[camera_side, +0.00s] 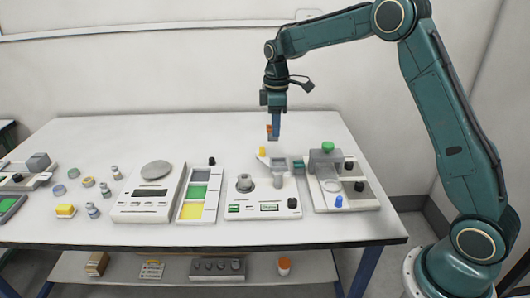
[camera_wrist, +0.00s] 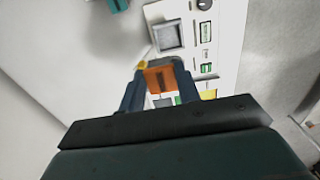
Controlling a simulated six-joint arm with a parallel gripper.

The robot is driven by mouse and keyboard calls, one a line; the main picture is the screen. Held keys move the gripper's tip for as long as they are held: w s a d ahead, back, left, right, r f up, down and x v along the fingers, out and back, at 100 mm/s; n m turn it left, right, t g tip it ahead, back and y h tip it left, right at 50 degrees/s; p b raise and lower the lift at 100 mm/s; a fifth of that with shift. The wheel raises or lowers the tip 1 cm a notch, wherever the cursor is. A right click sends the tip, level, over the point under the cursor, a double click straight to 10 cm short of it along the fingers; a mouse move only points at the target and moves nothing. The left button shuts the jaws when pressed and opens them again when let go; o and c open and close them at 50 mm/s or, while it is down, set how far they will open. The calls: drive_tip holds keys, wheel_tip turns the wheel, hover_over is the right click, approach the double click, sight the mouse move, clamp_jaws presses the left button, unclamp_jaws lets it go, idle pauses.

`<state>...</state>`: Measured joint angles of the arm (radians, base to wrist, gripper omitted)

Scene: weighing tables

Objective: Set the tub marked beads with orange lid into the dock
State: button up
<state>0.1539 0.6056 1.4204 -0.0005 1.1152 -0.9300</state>
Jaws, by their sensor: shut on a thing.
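My gripper (camera_side: 273,134) is shut on a small tub with an orange face (camera_side: 269,130), held in the air above the back of the table. In the wrist view, the orange tub (camera_wrist: 160,79) sits between the two fingers of my gripper (camera_wrist: 160,92). Its marking is not readable. A square grey fixture (camera_side: 278,163), perhaps the dock, stands at the back of a white panel with green labels (camera_side: 262,207). In the wrist view, this square fixture (camera_wrist: 168,36) lies ahead of the tub, apart from it.
A grey cup-like part (camera_side: 245,183) and a small yellow piece (camera_side: 263,151) stand close by. To the left are a colour tray (camera_side: 198,192) and a scale (camera_side: 150,198). The table's back left is clear.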

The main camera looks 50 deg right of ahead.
drive_tip(key=shift+s+f, duration=0.15)
drive_tip(key=shift+s, duration=0.55)
drive_tip(key=shift+s+f, duration=0.15)
drive_tip(key=shift+s, duration=0.55)
drive_tip(key=shift+f, duration=0.15)
drive_tip(key=shift+a+f, duration=0.1)
drive_tip(key=shift+f, duration=2.4)
drive_tip(key=shift+f, duration=0.85)
drive_tip(key=o, duration=1)
drive_tip(key=shift+o, duration=0.2)
drive_tip(key=shift+r, duration=0.15)
wheel_tip(320, 180, up, 14)
drive_tip(key=shift+f, duration=0.25)
